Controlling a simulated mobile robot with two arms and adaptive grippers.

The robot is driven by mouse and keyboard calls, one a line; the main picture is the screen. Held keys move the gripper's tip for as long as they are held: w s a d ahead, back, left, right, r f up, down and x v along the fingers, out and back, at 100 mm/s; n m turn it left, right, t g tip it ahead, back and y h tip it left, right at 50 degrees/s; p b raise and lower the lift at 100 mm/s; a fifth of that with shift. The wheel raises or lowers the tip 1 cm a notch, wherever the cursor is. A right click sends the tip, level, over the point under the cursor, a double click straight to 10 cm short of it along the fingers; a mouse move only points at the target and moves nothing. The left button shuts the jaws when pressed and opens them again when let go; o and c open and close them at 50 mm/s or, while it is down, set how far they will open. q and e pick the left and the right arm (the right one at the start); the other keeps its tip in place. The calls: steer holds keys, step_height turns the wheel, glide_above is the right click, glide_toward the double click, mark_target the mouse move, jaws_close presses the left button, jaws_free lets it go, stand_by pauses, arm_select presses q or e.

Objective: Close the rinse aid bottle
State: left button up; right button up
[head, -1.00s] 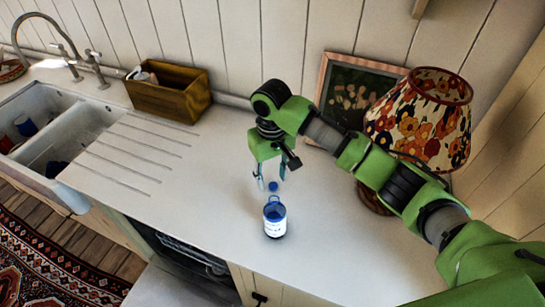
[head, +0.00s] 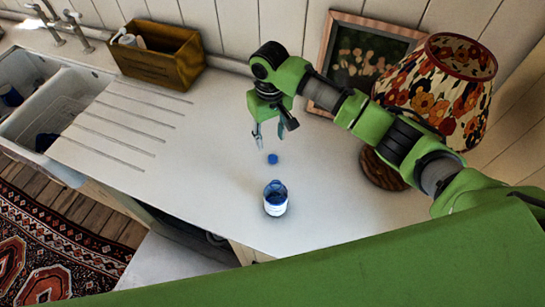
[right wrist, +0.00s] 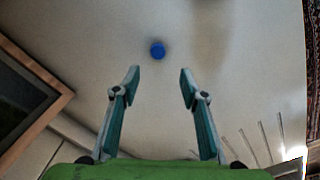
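The rinse aid bottle (head: 275,207) stands upright on the white counter, a small white-labelled bottle with a blue top that looks open. A small round blue cap (head: 272,158) lies apart from it, just behind it on the counter. The cap also shows in the right wrist view (right wrist: 157,49), beyond the fingertips. My right gripper (head: 269,138) is open and empty, pointing down, just behind the cap and not touching it. Its two spread fingers also show in the right wrist view (right wrist: 160,77). My left gripper is not in view.
A floral lamp (head: 435,90) and a framed picture (head: 335,55) stand at the back right. A wooden box (head: 160,62) stands at the back left, beside the sink (head: 45,105). The counter around the bottle is clear. A dishwasher is open below the front edge.

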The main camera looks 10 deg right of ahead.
mark_target(273, 157)
step_height(273, 157, down, 4)
steer(key=shift+r+b, duration=0.25)
steer(key=shift+b, duration=0.3)
steer(key=shift+s+f, duration=0.1)
steer(key=shift+f, duration=0.2)
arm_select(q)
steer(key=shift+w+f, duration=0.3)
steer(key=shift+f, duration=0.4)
arm_select(e)
steer(key=shift+f, duration=0.1)
steer(key=f+b, duration=0.1)
steer(key=b, duration=0.1)
steer(key=f+b, duration=0.4)
steer(key=b, duration=0.1)
steer(key=shift+d+f, duration=0.15)
steer(key=shift+d, duration=0.15)
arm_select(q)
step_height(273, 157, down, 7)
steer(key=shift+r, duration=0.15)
arm_select(e)
steer(key=shift+s, duration=0.1)
steer(key=c, duration=0.8)
